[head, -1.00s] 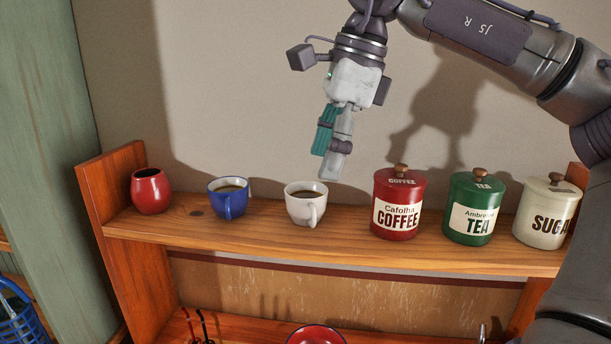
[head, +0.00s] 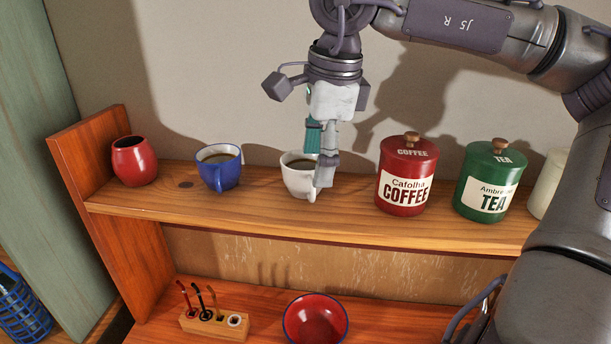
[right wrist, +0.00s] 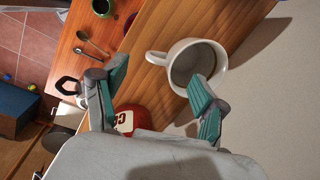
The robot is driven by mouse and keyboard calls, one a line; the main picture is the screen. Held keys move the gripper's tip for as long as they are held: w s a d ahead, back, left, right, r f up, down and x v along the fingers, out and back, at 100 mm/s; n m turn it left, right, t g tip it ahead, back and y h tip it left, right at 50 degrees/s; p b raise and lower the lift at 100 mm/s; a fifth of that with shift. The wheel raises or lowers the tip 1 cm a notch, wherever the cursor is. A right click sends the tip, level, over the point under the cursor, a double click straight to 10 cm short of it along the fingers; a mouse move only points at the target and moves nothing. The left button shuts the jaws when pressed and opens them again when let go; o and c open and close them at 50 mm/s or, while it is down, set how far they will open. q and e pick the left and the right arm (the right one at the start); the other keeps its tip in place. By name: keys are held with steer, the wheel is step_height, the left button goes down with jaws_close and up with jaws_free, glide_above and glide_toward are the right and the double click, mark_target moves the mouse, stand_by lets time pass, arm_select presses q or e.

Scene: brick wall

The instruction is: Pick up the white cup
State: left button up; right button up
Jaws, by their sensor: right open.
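The white cup (head: 293,182) stands upright on the upper wooden shelf, between the blue cup and the red coffee canister, with dark liquid showing inside in the head view. My right gripper (head: 322,183) is open and points down at the cup's right side, hiding part of the cup and its handle. In the right wrist view, the white cup (right wrist: 217,53) lies ahead with its handle (right wrist: 156,58) toward the space between the open fingers (right wrist: 158,84). One finger overlaps the cup's rim; I cannot tell whether it touches. My left gripper is not in view.
The blue cup (head: 222,177) and a red cup (head: 134,165) stand to the left. The coffee canister (head: 401,189) and green tea canister (head: 487,196) stand to the right. A red bowl (head: 316,325) and a utensil holder (head: 215,325) are on the lower shelf.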

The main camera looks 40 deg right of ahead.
mark_target(311, 177)
steer(key=f, duration=0.1)
steer(key=f+p, duration=0.1)
steer(key=f, duration=0.1)
steer(key=shift+w+a+f, duration=0.2)
steer(key=shift+w, duration=0.2)
steer(key=shift+w+d+f+p, duration=0.1)
steer(key=shift+w+f+p, duration=0.15)
steer(key=shift+f, duration=0.35)
steer(key=shift+s, duration=0.15)
steer(key=c, duration=0.5)
steer(key=shift+r, duration=0.1)
jaws_close()
